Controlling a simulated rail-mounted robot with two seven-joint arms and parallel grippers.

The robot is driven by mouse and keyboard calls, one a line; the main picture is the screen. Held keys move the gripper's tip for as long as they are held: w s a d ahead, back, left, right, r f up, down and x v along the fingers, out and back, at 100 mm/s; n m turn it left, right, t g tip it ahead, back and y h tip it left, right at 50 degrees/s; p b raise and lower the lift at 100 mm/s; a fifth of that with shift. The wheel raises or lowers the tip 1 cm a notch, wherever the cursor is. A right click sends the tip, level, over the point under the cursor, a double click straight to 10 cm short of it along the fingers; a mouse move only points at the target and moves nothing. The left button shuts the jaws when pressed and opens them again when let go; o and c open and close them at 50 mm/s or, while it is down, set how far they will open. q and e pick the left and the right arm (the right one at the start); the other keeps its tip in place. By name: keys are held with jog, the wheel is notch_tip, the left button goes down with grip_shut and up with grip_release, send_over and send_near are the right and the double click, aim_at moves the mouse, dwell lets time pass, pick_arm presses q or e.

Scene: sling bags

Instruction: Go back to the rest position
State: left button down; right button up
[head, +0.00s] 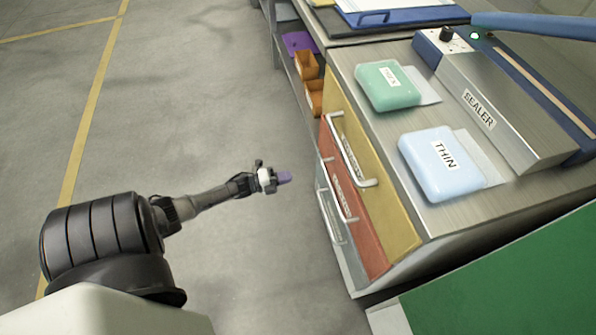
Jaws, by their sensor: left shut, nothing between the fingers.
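My left gripper (284,178) is at the end of my left arm, which reaches in from the lower left. It is shut and small in the picture, with purplish fingertips and nothing seen between them. It hangs over the grey floor, to the left of the drawer cabinet and apart from it. My right gripper is not in this view.
The cabinet has yellow (375,170), red (350,200) and grey drawers with handles. A green surface (520,280) is at lower right. The floor (200,110) is clear.

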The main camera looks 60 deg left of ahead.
pick_arm(q)
jog(key=shift+v, duration=1.1)
